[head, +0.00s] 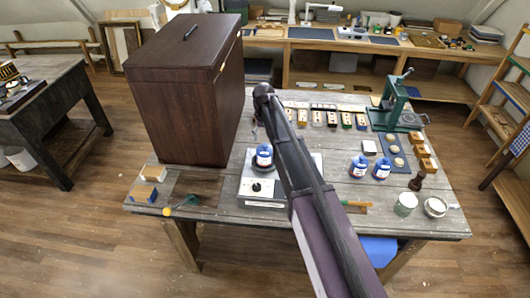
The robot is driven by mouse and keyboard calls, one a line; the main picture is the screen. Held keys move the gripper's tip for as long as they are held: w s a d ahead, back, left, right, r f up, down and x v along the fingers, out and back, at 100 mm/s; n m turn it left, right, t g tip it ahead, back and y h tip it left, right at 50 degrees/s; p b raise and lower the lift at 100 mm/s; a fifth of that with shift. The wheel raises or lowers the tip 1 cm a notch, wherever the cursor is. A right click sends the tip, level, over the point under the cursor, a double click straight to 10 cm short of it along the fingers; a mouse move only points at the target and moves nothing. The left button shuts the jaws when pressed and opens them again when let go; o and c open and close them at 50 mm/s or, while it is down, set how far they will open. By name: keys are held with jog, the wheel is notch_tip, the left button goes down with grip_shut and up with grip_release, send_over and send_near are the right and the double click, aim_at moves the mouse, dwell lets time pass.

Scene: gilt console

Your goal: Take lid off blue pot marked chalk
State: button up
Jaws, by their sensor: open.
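Three blue pots with pale labels stand on the grey wooden table (235,209). One blue pot (264,157) sits on a pale flat device with a dark knob (266,191), left of my arm. The other two, a blue pot (359,167) and a second one beside it (382,169), stand close together right of my arm. The labels are too small to read, so I cannot tell which says chalk. The lids cannot be told clearly from the pots. My arm crosses the table middle and covers part of the device. I cannot make out my gripper's fingers.
A tall dark wooden cabinet (188,90) fills the table's back left. A green press (395,105) stands at the back right. Two open tins, a tin (405,205) and another (435,208), stand front right. Small blocks line the back.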

aim_at(265, 144)
jog(key=shift+f, duration=0.15)
jog(key=shift+d+f+b, duration=0.15)
jog(key=shift+f+b, duration=1.1)
jog(key=shift+b, duration=0.05)
jog(key=shift+d+f+b, duration=0.1)
jog(key=shift+f+b, duration=1.15)
jog(key=shift+b, duration=0.05)
jog(key=c, duration=1)
